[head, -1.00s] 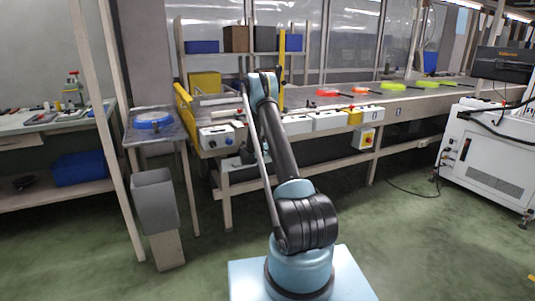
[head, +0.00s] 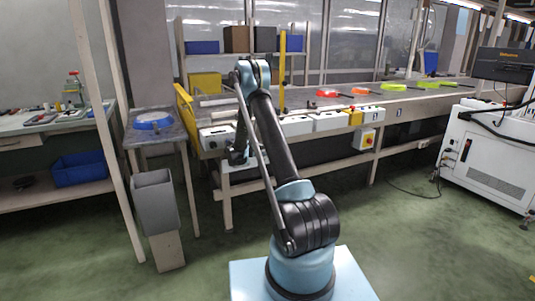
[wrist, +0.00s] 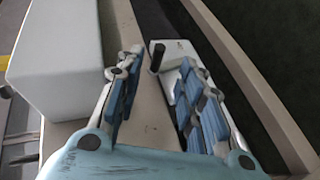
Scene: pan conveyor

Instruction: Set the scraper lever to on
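In the wrist view a short black lever (wrist: 157,57) stands up from a small white base (wrist: 177,50). My gripper (wrist: 160,75) is open, with its blue-padded fingers on either side of the line to the lever. The lever shows beyond or between the fingertips; I cannot tell whether either finger touches it. In the head view my gripper (head: 238,156) hangs low at the front edge of the conveyor (head: 420,100), by the white control boxes (head: 296,126). The lever cannot be made out there, and no on/off marking is readable.
A large white box (wrist: 57,50) stands close to the left finger in the wrist view. A dark belt strip and its rail (wrist: 245,70) run along the right. In the head view colored pans (head: 360,92) lie on the conveyor. A grey bin (head: 155,200) stands at left.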

